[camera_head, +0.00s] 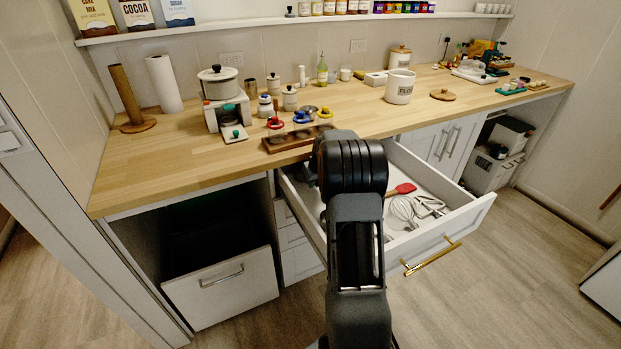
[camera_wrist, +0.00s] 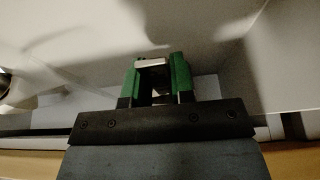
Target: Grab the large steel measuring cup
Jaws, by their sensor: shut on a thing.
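My gripper (camera_wrist: 160,80) shows in the wrist view with its two green fingers inside the open drawer (camera_head: 460,215). The fingers are shut on a small pale metal piece (camera_wrist: 152,63), which looks like part of the steel measuring cup. The cup's full shape and size cannot be made out. In the head view my arm hides the gripper and what it holds.
The drawer also holds a red spatula (camera_head: 403,189), a whisk (camera_head: 404,211) and other metal utensils. Its walls stand close around my gripper.

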